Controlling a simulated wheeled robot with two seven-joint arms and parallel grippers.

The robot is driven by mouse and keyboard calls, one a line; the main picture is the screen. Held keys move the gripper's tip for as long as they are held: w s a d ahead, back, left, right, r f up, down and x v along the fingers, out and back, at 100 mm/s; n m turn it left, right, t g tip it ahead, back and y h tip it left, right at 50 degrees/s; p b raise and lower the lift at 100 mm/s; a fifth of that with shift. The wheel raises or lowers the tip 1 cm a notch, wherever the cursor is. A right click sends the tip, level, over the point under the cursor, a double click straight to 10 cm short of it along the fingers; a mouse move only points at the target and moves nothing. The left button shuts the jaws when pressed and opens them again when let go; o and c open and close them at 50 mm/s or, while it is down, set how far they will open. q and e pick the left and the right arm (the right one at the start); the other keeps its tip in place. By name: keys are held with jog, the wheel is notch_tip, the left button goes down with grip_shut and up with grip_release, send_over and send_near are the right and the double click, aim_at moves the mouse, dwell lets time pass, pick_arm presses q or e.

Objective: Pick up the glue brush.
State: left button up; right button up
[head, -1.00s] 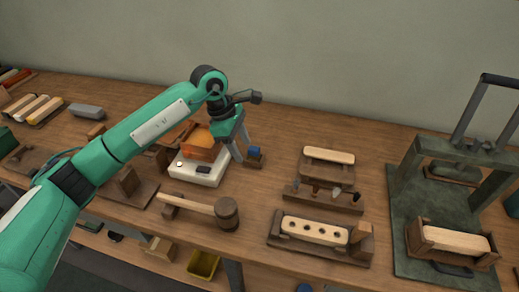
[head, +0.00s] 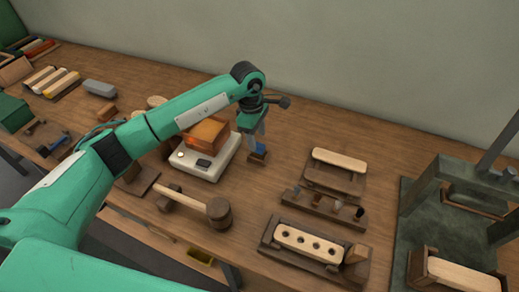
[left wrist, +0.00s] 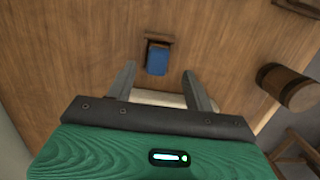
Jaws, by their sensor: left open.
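A small blue piece (head: 259,149) sits at a small wooden block (head: 257,158) right of the white scale. It is the likeliest glue brush, but I cannot make out bristles. In the left wrist view the blue piece (left wrist: 157,60) lies between and just beyond my open fingers, with the wooden block (left wrist: 158,39) at its far end. My left gripper (head: 256,137) points down over it, open and empty; it also shows in the left wrist view (left wrist: 160,72). The fingers partly cover the piece in the head view. My right gripper is not in view.
The white scale (head: 205,166) with an orange-brown block (head: 206,132) stands close left of the gripper. A wooden mallet (head: 218,213) lies in front. Bare table lies behind the gripper.

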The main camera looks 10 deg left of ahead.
aim_at(259, 145)
pick_arm(q)
jog(key=shift+d+f, duration=0.1)
jog(key=shift+f, duration=0.5)
jog(key=f+p, duration=0.1)
jog(key=f, duration=0.3)
jog(key=shift+w+d+f+p, duration=0.15)
jog(key=shift+d+p, duration=0.05)
jog(key=shift+p, duration=0.15)
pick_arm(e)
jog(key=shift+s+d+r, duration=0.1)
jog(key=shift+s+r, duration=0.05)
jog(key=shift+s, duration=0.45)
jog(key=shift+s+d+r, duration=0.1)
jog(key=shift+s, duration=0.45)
pick_arm(q)
jog(key=shift+c, duration=0.4)
jog(key=c, duration=1)
